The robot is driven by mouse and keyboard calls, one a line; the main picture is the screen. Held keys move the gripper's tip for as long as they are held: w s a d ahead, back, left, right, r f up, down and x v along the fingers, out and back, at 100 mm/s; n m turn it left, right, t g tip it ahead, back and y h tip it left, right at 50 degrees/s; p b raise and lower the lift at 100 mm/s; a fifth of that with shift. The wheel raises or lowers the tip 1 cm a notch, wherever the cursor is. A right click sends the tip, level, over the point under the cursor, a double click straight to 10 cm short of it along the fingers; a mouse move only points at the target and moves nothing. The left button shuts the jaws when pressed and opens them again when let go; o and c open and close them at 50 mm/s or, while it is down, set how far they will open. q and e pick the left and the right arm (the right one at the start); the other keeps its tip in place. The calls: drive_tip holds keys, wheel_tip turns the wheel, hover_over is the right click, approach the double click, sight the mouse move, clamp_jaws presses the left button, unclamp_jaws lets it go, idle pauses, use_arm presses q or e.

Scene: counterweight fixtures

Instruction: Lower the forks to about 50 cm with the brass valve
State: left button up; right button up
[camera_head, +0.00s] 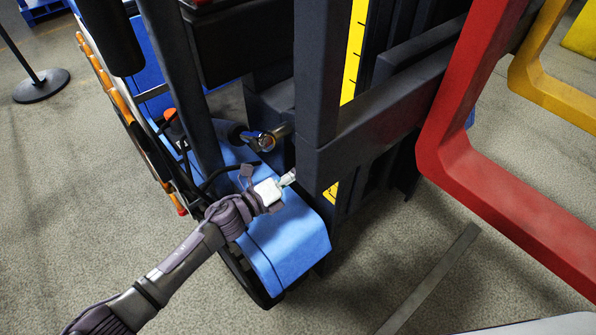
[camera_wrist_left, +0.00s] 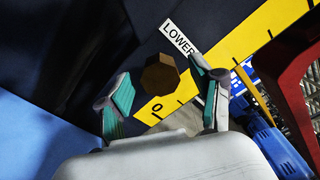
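The brass valve (camera_wrist_left: 160,74) is a dark brown, many-sided knob on a dark panel in the left wrist view, beside a white label reading "LOWER" (camera_wrist_left: 178,38). My left gripper (camera_wrist_left: 160,88) is open. Its two teal-padded fingers stand on either side of the knob, with a visible gap to each. In the head view my left gripper (camera_head: 287,179) is at the dark mast (camera_head: 316,80) of the blue lift truck (camera_head: 290,240). I cannot clearly make out the valve there. My right gripper is not in view.
A yellow scale with black ticks (camera_head: 354,50) runs up the mast; its "0" end shows in the left wrist view (camera_wrist_left: 150,110). A black post base (camera_head: 40,86) is far left.

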use_arm(q)
drive_tip(key=c, duration=0.9)
drive_tip(key=shift+o, duration=0.2)
drive_tip(key=n+p, duration=0.3)
drive_tip(key=n, duration=0.4)
